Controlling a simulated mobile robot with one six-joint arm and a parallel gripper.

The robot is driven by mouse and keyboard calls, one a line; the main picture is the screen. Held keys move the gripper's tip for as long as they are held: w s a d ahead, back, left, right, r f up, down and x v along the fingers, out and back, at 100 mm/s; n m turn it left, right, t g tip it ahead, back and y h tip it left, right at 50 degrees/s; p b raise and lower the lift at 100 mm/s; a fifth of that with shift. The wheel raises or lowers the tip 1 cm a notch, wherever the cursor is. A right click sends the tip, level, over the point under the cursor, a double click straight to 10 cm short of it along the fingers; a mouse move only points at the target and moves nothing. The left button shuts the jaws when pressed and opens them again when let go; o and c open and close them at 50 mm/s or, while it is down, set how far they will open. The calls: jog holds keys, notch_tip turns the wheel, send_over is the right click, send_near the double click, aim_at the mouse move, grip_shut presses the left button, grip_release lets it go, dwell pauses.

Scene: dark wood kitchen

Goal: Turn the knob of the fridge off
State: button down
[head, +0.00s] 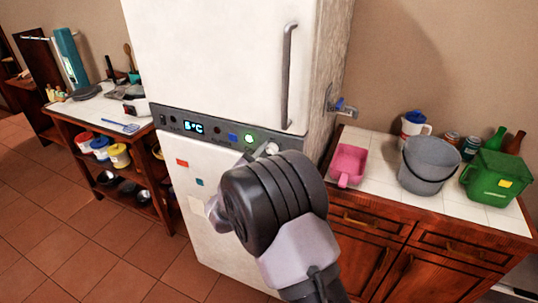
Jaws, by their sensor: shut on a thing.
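The fridge (215,55) is a tall white unit in the middle of the head view. A dark control panel (170,119) runs across it, with a lit display (194,127) reading about 5°C and a green light (249,138). A pale round knob (271,148) shows at the panel's right end, just above my arm's dark wrist. My gripper (213,212) is in front of the lower door, mostly hidden behind my wrist. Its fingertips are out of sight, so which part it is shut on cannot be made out.
A counter (480,212) on the right bears a pink scoop (348,164), a grey bucket (429,165) and a green container (496,177). A wooden shelf table (130,155) with pots stands left. Tiled floor (80,240) is open at the lower left.

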jog(key=n, duration=0.6)
jog(key=shift+r, duration=0.1)
jog(key=n+p, duration=0.1)
jog(key=n, duration=0.3)
jog(key=shift+a+p, duration=0.1)
jog(key=shift+p, duration=0.2)
jog(key=n+p, duration=0.1)
jog(key=n, duration=0.2)
jog(key=shift+n, duration=0.4)
jog(key=n+p, duration=0.2)
jog(key=n, duration=0.1)
jog(key=shift+n, duration=0.3)
jog(key=n+p, duration=0.2)
jog(key=n, duration=0.1)
jog(key=shift+a+n, duration=0.1)
jog(key=shift+n, duration=0.2)
jog(key=n+p, duration=0.2)
jog(key=n, duration=0.2)
jog(key=shift+f+n+p, duration=0.25)
jog(key=shift+n+p, duration=0.2)
jog(key=shift+n, duration=0.85)
jog(key=shift+f, duration=0.1)
